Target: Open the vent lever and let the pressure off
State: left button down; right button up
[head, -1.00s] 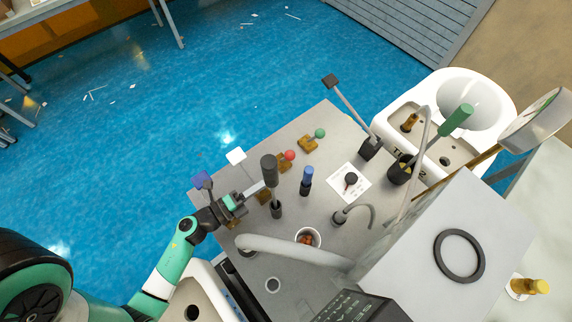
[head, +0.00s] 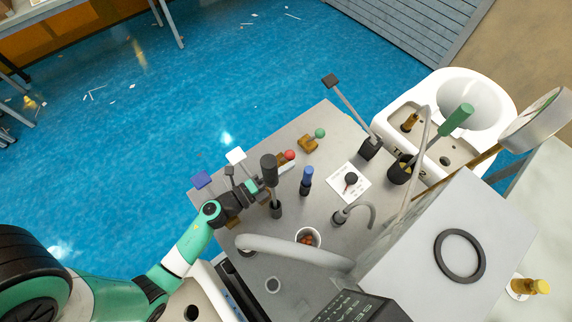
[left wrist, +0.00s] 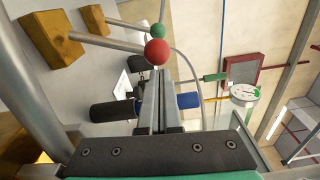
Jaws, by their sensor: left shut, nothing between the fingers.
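No label tells me which handle is the vent lever. A lever with a red ball (head: 289,155) stands on the grey worktop (head: 330,125); the ball also shows in the left wrist view (left wrist: 157,52), just beyond my fingertips. A green ball lever (head: 320,133) on a brass block (head: 306,144) is behind it. A black-handled lever (head: 269,168) and a blue-handled lever (head: 307,174) stand nearby. My left gripper (left wrist: 157,78) is shut and empty beside the black handle. Whether it touches the red ball, I cannot tell. My right gripper is not in view.
Blue (head: 201,180) and white (head: 236,156) paddles are at the worktop's left edge. A round gauge (left wrist: 243,93) shows in the left wrist view.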

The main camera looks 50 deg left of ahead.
pick_arm(q)
jog(key=shift+a+r+n+p, duration=0.3)
jog(key=shift+a+n+p, duration=0.05)
jog(key=shift+n+p, duration=0.05)
jog(key=shift+s+a+r+n+p, duration=0.1)
jog(key=shift+a+r+n+p, duration=0.2)
jog(key=shift+a+p, duration=0.45)
jog(key=shift+w+a+r+n+p, duration=0.1)
jog(key=shift+a+r+n+p, duration=0.2)
jog(key=shift+a+p, duration=0.4)
jog(key=shift+s+a+r+n+p, duration=0.15)
jog(key=shift+a+n+p, duration=0.35)
jog(key=shift+a, duration=0.4)
